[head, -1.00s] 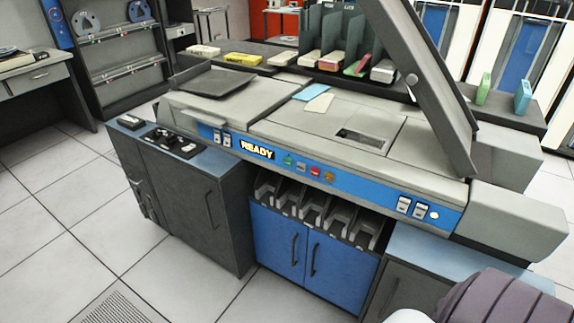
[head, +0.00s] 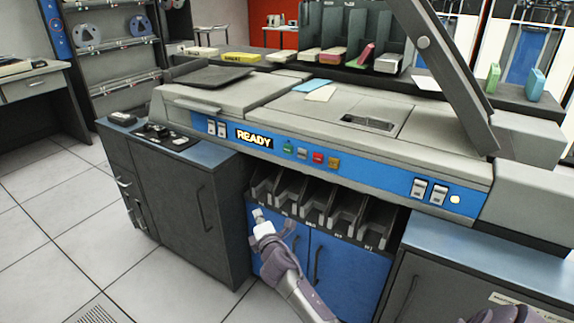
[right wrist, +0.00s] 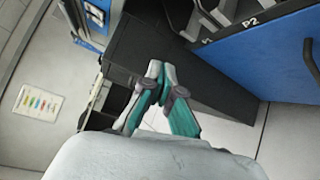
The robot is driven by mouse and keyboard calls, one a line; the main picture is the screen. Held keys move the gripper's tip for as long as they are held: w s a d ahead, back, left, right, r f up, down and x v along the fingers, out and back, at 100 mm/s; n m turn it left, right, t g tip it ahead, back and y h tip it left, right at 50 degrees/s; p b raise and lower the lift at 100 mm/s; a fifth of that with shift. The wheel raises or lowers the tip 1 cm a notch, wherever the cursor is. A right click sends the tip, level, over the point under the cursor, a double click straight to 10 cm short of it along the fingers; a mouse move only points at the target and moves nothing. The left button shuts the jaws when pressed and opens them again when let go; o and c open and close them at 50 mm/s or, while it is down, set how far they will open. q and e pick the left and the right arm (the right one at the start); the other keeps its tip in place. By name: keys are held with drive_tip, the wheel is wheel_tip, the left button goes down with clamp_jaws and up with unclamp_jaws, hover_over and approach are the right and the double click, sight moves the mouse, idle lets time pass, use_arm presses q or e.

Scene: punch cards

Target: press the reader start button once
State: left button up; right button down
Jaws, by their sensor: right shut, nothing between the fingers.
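The card reader (head: 400,150) has a blue front panel with a lit READY sign (head: 254,138). Right of the sign sit a green button (head: 288,148), a grey-blue button (head: 303,153), a red button (head: 318,158) and an orange button (head: 333,163). Their lettering is too small to read, so I cannot tell which is start. My right gripper (head: 258,214) is shut and empty, below and left of these buttons, in front of the card pockets and blue doors. Its closed fingers show in the right wrist view (right wrist: 160,70). My left gripper is not in view.
A row of card pockets (head: 320,210) opens under the panel above blue doors (head: 345,275). Dark cabinets stand left (head: 190,215) and right (head: 450,285). A tilted grey lid (head: 450,70) rises at the reader's right. Open tiled floor (head: 60,215) lies at the left.

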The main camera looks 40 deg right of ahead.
sight(287, 150)
use_arm(q)
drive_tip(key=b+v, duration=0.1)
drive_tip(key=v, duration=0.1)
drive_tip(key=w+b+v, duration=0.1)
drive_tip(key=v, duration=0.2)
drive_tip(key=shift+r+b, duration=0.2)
drive_tip(key=shift+b, duration=0.1)
use_arm(e)
drive_tip(key=d+r+n+t+h, duration=0.2)
drive_tip(key=d+r+t, duration=0.1)
drive_tip(key=r, duration=1.1)
drive_tip(key=shift+w+r+h, duration=0.15)
drive_tip(key=shift+w+h, duration=0.25)
drive_tip(key=shift+d, duration=0.15)
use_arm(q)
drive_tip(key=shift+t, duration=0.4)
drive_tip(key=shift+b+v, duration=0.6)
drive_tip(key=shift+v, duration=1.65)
use_arm(e)
drive_tip(key=shift+w+d, duration=0.55)
drive_tip(key=shift+d, duration=0.75)
drive_tip(key=shift+w+d, duration=0.6)
drive_tip(key=shift+d, duration=0.7)
drive_tip(key=shift+w+d, duration=0.55)
drive_tip(key=shift+d, duration=0.75)
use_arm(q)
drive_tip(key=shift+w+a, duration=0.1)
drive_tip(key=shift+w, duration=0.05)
use_arm(e)
drive_tip(key=shift+d, duration=0.15)
